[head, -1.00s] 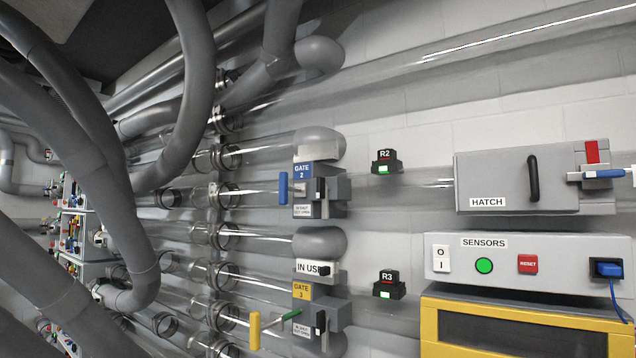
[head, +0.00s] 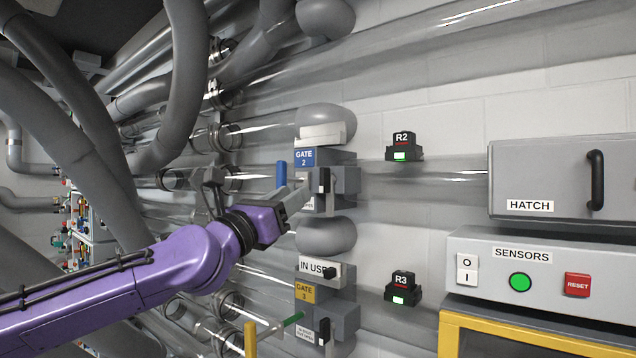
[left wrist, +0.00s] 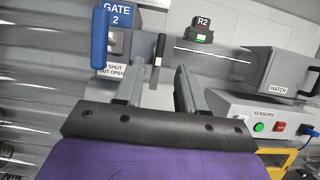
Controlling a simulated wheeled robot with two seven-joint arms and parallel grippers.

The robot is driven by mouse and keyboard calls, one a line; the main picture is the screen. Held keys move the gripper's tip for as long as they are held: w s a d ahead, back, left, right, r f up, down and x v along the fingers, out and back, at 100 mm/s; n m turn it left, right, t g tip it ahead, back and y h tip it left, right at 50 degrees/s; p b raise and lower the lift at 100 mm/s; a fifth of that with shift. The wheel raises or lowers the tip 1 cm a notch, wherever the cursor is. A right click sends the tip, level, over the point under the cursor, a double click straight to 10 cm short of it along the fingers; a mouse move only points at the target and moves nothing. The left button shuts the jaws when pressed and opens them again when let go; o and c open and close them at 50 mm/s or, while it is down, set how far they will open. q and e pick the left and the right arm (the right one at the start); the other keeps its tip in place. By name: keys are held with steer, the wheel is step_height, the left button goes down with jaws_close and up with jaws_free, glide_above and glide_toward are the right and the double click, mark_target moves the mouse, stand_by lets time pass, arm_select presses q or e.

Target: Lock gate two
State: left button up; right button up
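The gate two unit is a grey box (head: 345,183) on the clear tubes, with a blue GATE 2 label (head: 305,158). A blue upright handle (head: 282,175) is at its left; it also shows in the left wrist view (left wrist: 100,38). A black lever (head: 324,181) stands upright on its front; it also shows in the left wrist view (left wrist: 160,48). My left gripper (head: 300,197) is just in front of the unit's lower part, covering part of its small label. In the left wrist view its fingers (left wrist: 158,78) are apart with nothing between them. My right gripper is out of view.
Gate three (head: 342,318), with a yellow handle (head: 250,340) and green-tipped rod (head: 293,320), is below, under an IN USE sign (head: 312,267). Sensor R2 (head: 404,147), the HATCH box (head: 540,178) and the SENSORS panel (head: 540,270) are right. Grey hoses crowd the left.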

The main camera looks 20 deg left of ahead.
mark_target(321, 176)
arm_select(q)
steer(key=p+x, duration=0.4)
steer(key=x, duration=0.5)
steer(key=shift+w+d+r+p, duration=0.15)
steer(key=shift+w+p, duration=0.1)
steer(key=shift+p, duration=0.15)
steer(key=shift+d+r, duration=0.1)
steer(key=shift+s, duration=0.1)
jaws_close()
